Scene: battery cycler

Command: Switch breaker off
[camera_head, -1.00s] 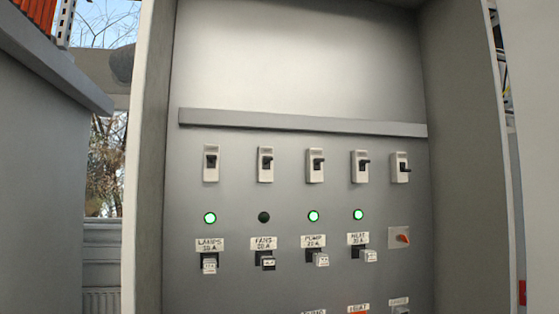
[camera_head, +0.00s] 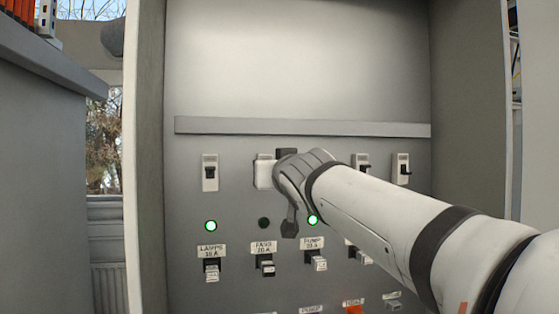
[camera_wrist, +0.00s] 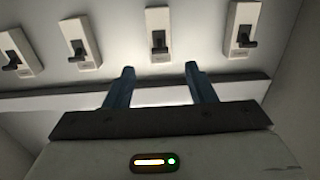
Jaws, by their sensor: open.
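A row of breakers with dark levers runs across the grey panel. The leftmost breaker (camera_head: 210,172) is clear of my arm. The second breaker (camera_head: 264,172) is partly covered by my wrist, and the third is hidden. The fourth (camera_head: 360,160) shows only its upper part, and the fifth (camera_head: 401,168) is in view. In the wrist view my gripper (camera_wrist: 160,72) is open and empty. Its two blue fingers point toward a breaker (camera_wrist: 158,30), which lies roughly between their tips in the picture. Whether they touch it cannot be told. Its lever (camera_wrist: 158,45) shows.
A rail (camera_head: 300,127) sticks out above the breakers; it also shows below the fingers in the wrist view (camera_wrist: 235,89). Green lamps are lit at LAMPS (camera_head: 211,226) and PUMP (camera_head: 312,219); the FANS lamp (camera_head: 264,223) is dark. Labelled plugs sit below. Cabinet walls flank the panel.

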